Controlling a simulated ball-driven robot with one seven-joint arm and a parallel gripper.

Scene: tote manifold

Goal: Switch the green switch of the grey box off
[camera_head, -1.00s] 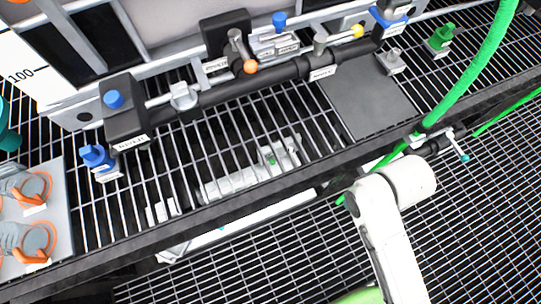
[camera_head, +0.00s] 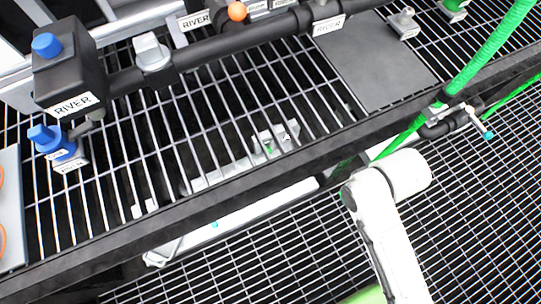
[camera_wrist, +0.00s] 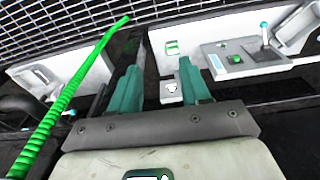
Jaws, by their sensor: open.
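In the wrist view my gripper (camera_wrist: 160,65) is open, with two teal fingers apart and nothing held between them. A grey box (camera_wrist: 212,62) beyond the right finger carries a small green part (camera_wrist: 235,58) and an upright lever with a cyan tip (camera_wrist: 265,30). In the head view, a grey unit with a green spot (camera_head: 268,150) lies under the grating, partly hidden by bars. My gripper is hidden there.
A green hose (camera_wrist: 70,100) crosses left of my fingers, and a pale box (camera_wrist: 60,72) stands behind it. In the head view, a dark beam (camera_head: 200,205) runs across, and black pipes with a blue-knobbed block (camera_head: 68,65) stand above the grating.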

